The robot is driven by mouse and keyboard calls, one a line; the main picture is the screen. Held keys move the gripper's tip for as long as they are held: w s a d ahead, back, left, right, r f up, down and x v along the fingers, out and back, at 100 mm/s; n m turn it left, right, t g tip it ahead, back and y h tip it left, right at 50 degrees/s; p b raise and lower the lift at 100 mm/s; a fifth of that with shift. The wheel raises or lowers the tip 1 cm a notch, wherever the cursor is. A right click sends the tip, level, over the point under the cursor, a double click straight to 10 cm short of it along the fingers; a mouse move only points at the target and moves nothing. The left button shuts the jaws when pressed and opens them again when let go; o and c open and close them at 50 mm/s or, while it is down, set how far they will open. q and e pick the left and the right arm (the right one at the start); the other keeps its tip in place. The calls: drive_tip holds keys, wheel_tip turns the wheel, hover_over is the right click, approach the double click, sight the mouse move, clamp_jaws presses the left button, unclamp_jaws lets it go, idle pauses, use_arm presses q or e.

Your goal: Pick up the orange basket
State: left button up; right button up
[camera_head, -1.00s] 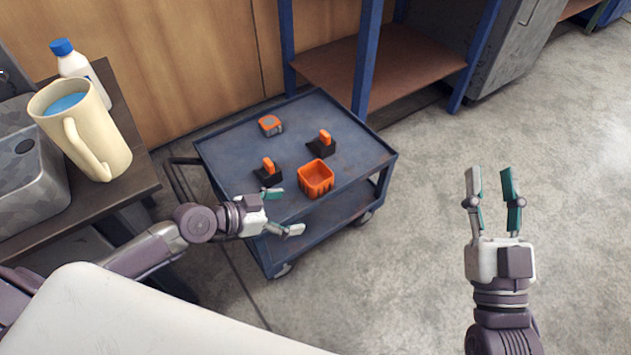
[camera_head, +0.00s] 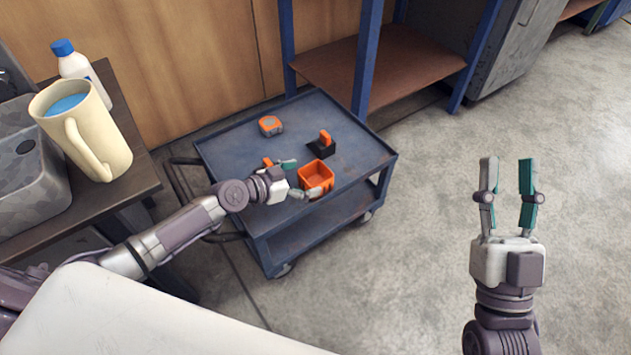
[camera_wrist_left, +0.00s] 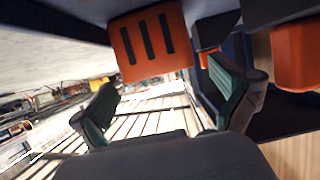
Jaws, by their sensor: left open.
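The orange basket (camera_head: 316,176) is a small open box on the blue cart's top, near its front edge. It also shows in the left wrist view (camera_wrist_left: 151,44), its slotted side ahead of the fingers. My left gripper (camera_head: 297,178) is open at the basket's left side, one finger close to the basket's lower left. Whether it touches cannot be told. In the left wrist view the fingers (camera_wrist_left: 168,105) are spread with nothing between them. My right gripper (camera_head: 507,193) is open and empty above the floor at the right.
The blue cart (camera_head: 350,130) also bears an orange tape measure (camera_head: 270,125) and a black block with an orange part (camera_head: 324,144). A similar orange piece (camera_head: 267,162) is partly hidden behind my left gripper. A bench with a mug (camera_head: 85,130) and bottle (camera_head: 80,68) stands left.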

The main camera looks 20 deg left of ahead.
sight(326, 172)
use_arm(q)
drive_tip(key=x, duration=0.3)
drive_tip(key=shift+w+d+f, duration=0.15)
drive_tip(key=shift+w+d, duration=0.2)
drive_tip(key=c, duration=1.1)
use_arm(e)
drive_tip(key=shift+s+d+r+t+y, duration=0.1)
drive_tip(key=shift+s+r+t+y, duration=0.3)
drive_tip(key=shift+s+r+t, duration=0.45)
drive_tip(key=shift+w, duration=0.15)
